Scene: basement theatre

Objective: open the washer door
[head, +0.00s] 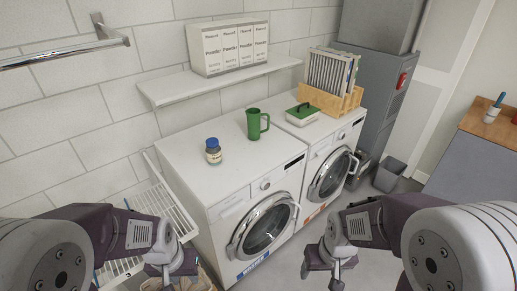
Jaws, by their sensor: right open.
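Two white front-loading machines stand side by side against the wall. The left machine (228,215) has a round glass door (265,229) with a chrome ring, which looks shut. The right machine (318,143) has a similar round door (330,176), which also looks shut. I cannot tell which one is the washer. My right gripper (325,275) is open and empty, in front of and to the right of the left machine's door, apart from it. My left gripper (172,270) is low at the left, beside the left machine; its fingers are not clear.
A jar with a blue lid (213,151) and a green mug (257,124) stand on the left machine. A green-lidded box (302,115) and a wooden crate (352,103) are on the right one. A white rack (163,200) stands at left. Floor is clear in front of the machines.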

